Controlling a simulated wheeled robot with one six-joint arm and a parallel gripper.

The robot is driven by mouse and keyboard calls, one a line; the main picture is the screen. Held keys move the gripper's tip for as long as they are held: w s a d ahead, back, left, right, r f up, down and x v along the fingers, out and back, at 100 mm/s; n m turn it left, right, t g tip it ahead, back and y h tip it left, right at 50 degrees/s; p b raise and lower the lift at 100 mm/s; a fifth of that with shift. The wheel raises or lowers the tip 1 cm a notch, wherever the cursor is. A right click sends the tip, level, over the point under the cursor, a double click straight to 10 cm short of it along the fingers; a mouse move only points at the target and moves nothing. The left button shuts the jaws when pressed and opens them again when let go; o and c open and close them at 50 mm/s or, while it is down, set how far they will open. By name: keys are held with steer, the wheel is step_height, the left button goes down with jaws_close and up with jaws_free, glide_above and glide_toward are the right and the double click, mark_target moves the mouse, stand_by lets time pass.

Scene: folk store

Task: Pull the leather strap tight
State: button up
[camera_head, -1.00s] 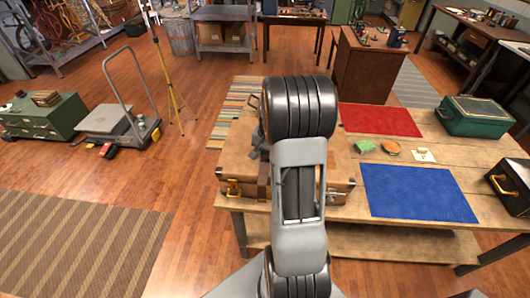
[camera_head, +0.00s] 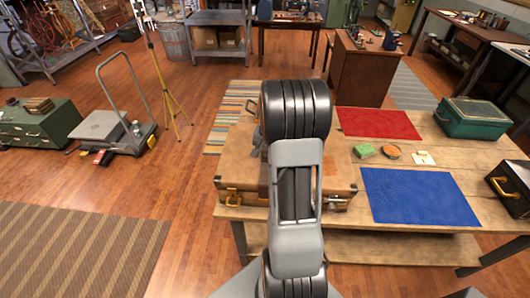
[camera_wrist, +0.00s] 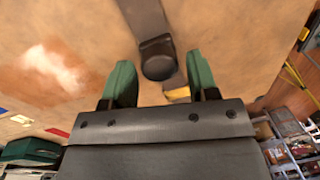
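The tan leather suitcase (camera_head: 235,165) lies on the wooden table, partly hidden by my arm. In the wrist view its tan surface (camera_wrist: 230,40) fills most of the picture. The dark leather strap (camera_wrist: 146,18) comes down from the top edge there and ends in a thick, dark rounded end. A small brass-coloured piece (camera_wrist: 178,93) shows beside the right finger. My gripper (camera_wrist: 159,62) has two green fingers spread apart, with the strap's end in the gap between their tips. I see clear space on both sides of it.
On the table (camera_head: 345,234) right of the suitcase lie a red mat (camera_head: 378,123), a blue mat (camera_head: 418,196) and small items. A green case (camera_head: 478,118) and a dark case (camera_head: 512,186) stand farther right. A cart (camera_head: 108,130) and a tripod (camera_head: 165,85) stand left.

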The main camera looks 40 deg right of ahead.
steer(key=shift+o, duration=0.4)
steer(key=shift+s, duration=0.1)
steer(key=shift+r, duration=0.1)
step_height(320, 180, up, 14)
steer(key=b, duration=0.1)
steer(key=shift+s+d+f+b, duration=0.2)
steer(key=shift+s+d+b, duration=0.15)
steer(key=shift+s, duration=0.1)
stand_by(0.5)
steer(key=s+a+n+t, duration=0.1)
steer(key=s+a+n, duration=0.2)
steer(key=a, duration=0.5)
steer(key=s+a+n+t, duration=0.1)
steer(key=s+a+n, duration=0.3)
steer(key=a, duration=0.4)
steer(key=s+a+f+n+t, duration=0.1)
steer(key=s+a+n, duration=0.2)
steer(key=a, duration=0.5)
steer(key=shift+s+t+h, duration=0.3)
steer(key=shift+s+t, duration=0.1)
steer(key=shift+s, duration=0.25)
